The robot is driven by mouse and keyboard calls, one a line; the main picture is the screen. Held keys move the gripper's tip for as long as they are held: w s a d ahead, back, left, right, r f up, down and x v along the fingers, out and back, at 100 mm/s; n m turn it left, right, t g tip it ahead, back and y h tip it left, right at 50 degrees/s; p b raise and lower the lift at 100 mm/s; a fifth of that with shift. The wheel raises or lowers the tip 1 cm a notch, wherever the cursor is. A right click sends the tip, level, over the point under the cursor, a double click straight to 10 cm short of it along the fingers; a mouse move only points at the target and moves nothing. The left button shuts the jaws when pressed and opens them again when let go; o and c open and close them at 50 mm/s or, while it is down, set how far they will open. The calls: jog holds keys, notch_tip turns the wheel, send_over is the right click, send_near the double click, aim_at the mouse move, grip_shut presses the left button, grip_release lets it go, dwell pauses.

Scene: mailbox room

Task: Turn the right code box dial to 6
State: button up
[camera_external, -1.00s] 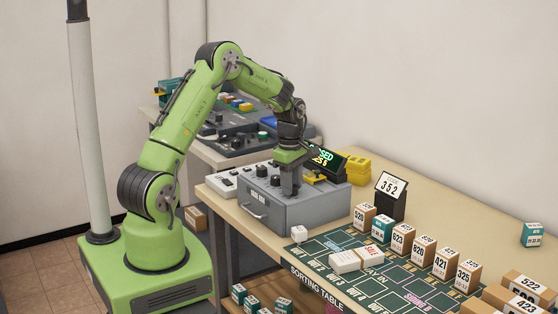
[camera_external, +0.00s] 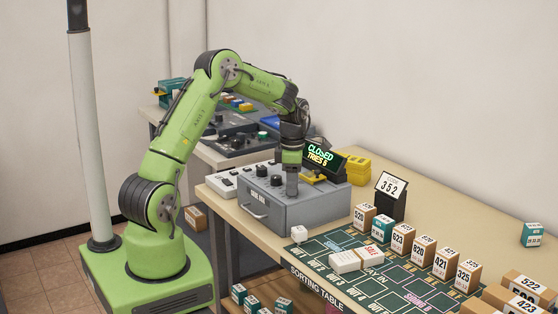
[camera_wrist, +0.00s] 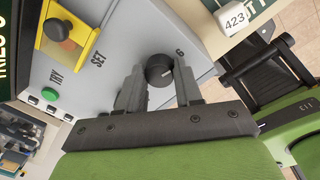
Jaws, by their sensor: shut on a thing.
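The grey code box (camera_external: 315,207) stands on the table. My gripper (camera_external: 292,190) points straight down at the right dial on its top. In the wrist view my gripper (camera_wrist: 160,82) is shut on the black right dial (camera_wrist: 159,66), one finger on each side. A white mark shows on the dial's face. A figure that looks like a 6 (camera_wrist: 180,53) is printed beside the dial. In the external view the fingers hide this dial. Two other black dials, the left one (camera_external: 261,170) and the middle one (camera_external: 275,181), show beside my gripper.
The green-lettered display (camera_external: 320,155) reads CLOSED, TRIES 5. A yellow part with a black knob (camera_wrist: 62,32), the words SET and TRY and a green button (camera_wrist: 49,95) are near the dial. Numbered boxes and the sorting mat (camera_external: 375,285) lie right of the code box.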

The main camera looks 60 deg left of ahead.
dwell(0.4)
jog(key=o, duration=1)
jog(key=shift+o, duration=0.2)
notch_tip(320, 180, up, 16)
jog(key=p, duration=0.2)
jog(key=shift+s+d+p, duration=0.35)
jog(key=shift+d+p, duration=0.05)
jog(key=shift+f, duration=0.1)
jog(key=s+d+r+m+t, duration=0.1)
jog(key=s+d+r+m, duration=0.15)
jog(key=s+m, duration=0.25)
jog(key=s+d+r+m+t+y, duration=0.1)
jog(key=s+r+m, duration=0.2)
jog(key=s+m, duration=0.2)
jog(key=s+d+r+m+t, duration=0.1)
jog(key=s+d+r+m, duration=0.1)
jog(key=s+m, duration=0.35)
jog(key=s+d+f+m+t, duration=0.1)
jog(key=s+d+f+m, duration=0.1)
jog(key=s+m, duration=0.3)
jog(key=s+d+f+m+t+h, duration=0.1)
jog(key=s+d+m, duration=0.1)
jog(key=s+m, duration=0.4)
jog(key=shift+s+f+m+h, duration=0.2)
jog(key=shift+f+m+h, duration=0.15)
jog(key=shift+m, duration=0.6)
